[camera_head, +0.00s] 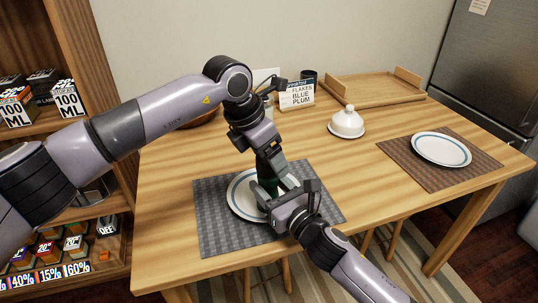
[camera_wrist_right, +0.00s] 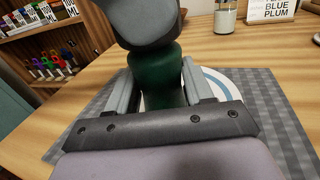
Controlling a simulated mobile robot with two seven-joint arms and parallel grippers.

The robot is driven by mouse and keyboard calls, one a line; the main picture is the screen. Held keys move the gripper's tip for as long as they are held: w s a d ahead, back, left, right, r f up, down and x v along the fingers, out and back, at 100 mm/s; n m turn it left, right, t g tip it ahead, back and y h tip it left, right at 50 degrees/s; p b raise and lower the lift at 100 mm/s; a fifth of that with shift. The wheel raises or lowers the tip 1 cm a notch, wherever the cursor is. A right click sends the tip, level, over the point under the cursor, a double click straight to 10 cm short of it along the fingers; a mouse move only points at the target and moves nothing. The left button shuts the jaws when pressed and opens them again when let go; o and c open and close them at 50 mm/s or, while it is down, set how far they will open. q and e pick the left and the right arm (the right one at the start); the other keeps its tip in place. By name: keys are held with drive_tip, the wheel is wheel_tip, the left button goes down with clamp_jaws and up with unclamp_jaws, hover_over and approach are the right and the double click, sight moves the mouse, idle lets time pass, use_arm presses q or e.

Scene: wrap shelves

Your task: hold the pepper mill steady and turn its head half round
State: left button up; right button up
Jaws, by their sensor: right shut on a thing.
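The dark green pepper mill (camera_wrist_right: 157,76) stands upright over a white plate (camera_head: 239,199) with a blue ring. My right gripper (camera_head: 272,196) comes in from the front right and is shut on the mill's lower body, one finger on each side in the right wrist view. My left gripper (camera_head: 266,150) points down from above at the mill's top. In the right wrist view, its grey body hides the mill's head. I cannot tell whether its fingers are open or shut.
The plate lies on a grey woven mat (camera_head: 222,236). A white domed lid (camera_head: 346,123), a wooden tray (camera_head: 372,91), a label card (camera_head: 297,95) and a second plate (camera_head: 441,149) on a brown mat stand farther off. Shelves (camera_head: 62,128) flank the table at left.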

use_arm(q)
drive_tip(key=v, duration=1.1)
drive_tip(key=shift+a+r, duration=0.15)
drive_tip(key=shift+r, duration=0.1)
use_arm(e)
drive_tip(key=shift+d, duration=0.1)
use_arm(q)
drive_tip(key=shift+s, duration=0.1)
use_arm(e)
drive_tip(key=o, duration=1.2)
drive_tip(key=shift+o, duration=0.2)
drive_tip(key=v, duration=1.2)
